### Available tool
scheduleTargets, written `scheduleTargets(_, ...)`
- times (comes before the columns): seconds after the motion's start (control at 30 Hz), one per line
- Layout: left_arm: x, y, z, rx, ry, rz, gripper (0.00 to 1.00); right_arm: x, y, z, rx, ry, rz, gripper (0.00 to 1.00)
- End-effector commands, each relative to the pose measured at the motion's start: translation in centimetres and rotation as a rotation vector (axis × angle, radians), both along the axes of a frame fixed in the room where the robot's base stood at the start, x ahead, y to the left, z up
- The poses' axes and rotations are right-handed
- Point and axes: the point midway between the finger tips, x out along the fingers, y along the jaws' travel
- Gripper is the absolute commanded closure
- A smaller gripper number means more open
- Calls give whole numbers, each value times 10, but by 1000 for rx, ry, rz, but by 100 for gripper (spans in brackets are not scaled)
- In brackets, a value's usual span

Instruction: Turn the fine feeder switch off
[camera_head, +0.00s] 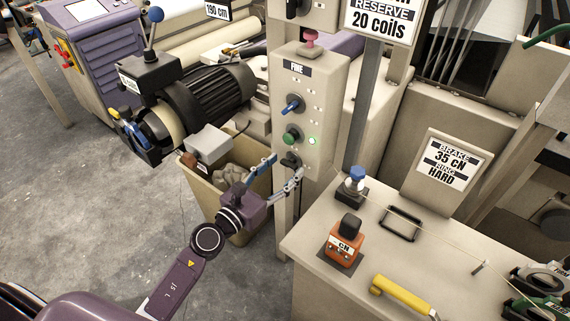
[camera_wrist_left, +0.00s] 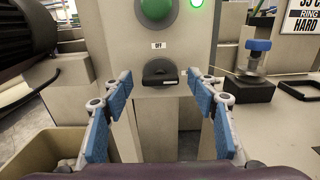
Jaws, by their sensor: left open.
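The cream control panel marked FINE (camera_head: 328,86) stands upright on a post. It bears a blue-handled rotary knob (camera_head: 292,105), a green button (camera_head: 292,136) and a lit green lamp (camera_head: 312,141). Below them is a black switch (camera_head: 290,160). In the left wrist view the black switch (camera_wrist_left: 160,73) sits under an OFF label (camera_wrist_left: 159,45), and its grip looks roughly level. My left gripper (camera_head: 285,168) is open and empty, its blue-padded fingers spread to either side of the black switch, in front of it. I cannot tell any contact. My right gripper is out of view.
A black motor (camera_head: 209,99) and an open tan bin (camera_head: 224,196) stand left of the panel. To the right is a cream table (camera_head: 318,258) with an orange CN block (camera_head: 344,243), a blue-topped knob (camera_head: 355,176) and a yellow handle (camera_head: 402,296).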

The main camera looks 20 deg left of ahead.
Motion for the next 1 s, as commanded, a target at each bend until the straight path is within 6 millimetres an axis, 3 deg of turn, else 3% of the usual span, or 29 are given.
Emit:
scheduleTargets(0.43, 10, -4, 0, 0, 1, -1, 48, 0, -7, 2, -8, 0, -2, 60)
scheduleTargets(0.8, 10, -4, 0, -1, 1, -1, 88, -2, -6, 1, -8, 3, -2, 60)
scheduleTargets(1.0, 10, -4, 0, -12, 5, -1, 88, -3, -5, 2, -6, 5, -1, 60)
